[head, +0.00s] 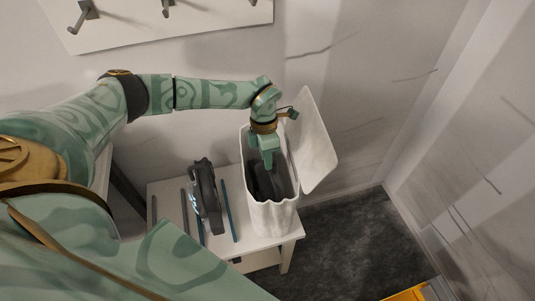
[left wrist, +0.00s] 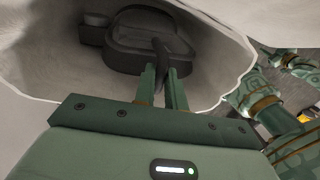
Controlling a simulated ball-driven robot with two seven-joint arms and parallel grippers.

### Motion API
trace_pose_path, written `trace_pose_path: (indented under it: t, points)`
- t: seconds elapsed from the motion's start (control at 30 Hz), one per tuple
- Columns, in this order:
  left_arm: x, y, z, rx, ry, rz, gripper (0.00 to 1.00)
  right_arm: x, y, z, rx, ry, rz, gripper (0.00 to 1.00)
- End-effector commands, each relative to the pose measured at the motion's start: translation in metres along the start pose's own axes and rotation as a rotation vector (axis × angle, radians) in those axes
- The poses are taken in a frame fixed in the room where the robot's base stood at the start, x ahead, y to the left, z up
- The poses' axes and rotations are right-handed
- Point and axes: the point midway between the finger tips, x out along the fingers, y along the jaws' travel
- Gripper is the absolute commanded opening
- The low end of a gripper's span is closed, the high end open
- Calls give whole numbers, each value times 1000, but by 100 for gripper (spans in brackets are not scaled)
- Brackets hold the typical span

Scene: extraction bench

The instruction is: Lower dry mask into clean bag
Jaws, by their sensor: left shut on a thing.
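The white bag (head: 272,218) stands upright and open-topped on a small white table, its lid or flap (head: 314,140) raised on the right. My left gripper (head: 267,160) points down into the bag's mouth. The dark mask (head: 265,184) is inside the bag's opening, below the fingers. In the left wrist view, the fingers (left wrist: 162,88) are shut on a dark strap or stem of the mask (left wrist: 150,42), with the bag's pale inner wall (left wrist: 222,60) around it. Whether the mask touches the bag's bottom is hidden. My right gripper does not show clearly.
Another dark, mask-like item (head: 204,196) rests on the table (head: 165,207) left of the bag, among thin rods including a blue one (head: 229,212). Hooks (head: 86,12) are on the wall board. Dark floor (head: 345,235) lies right of the table. Something orange (head: 410,294) is at lower right.

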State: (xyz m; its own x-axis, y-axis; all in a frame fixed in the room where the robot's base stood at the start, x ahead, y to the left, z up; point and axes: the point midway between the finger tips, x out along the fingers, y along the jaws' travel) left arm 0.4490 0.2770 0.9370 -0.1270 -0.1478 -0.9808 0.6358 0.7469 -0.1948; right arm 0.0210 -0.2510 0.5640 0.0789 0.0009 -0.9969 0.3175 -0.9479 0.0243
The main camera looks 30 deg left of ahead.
Motion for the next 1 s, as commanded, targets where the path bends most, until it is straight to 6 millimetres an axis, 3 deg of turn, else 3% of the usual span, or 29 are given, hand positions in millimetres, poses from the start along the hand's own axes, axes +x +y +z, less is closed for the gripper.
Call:
trace_pose_path:
  t: [0.43, 0.47, 0.53, 0.83, 1.0]
  points:
    - [5, 1, 1, 0, -2, 1, 0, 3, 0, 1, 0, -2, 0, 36]
    - [5, 1, 1, 1, -2, 1, 18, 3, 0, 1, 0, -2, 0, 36]
    - [5, 1, 1, 0, -2, 1, 37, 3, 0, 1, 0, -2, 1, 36]
    - [4, 1, 0, 0, 0, 1, 38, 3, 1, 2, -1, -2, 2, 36]
    - [-18, 2, 0, 1, -3, 3, 38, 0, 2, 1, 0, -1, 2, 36]
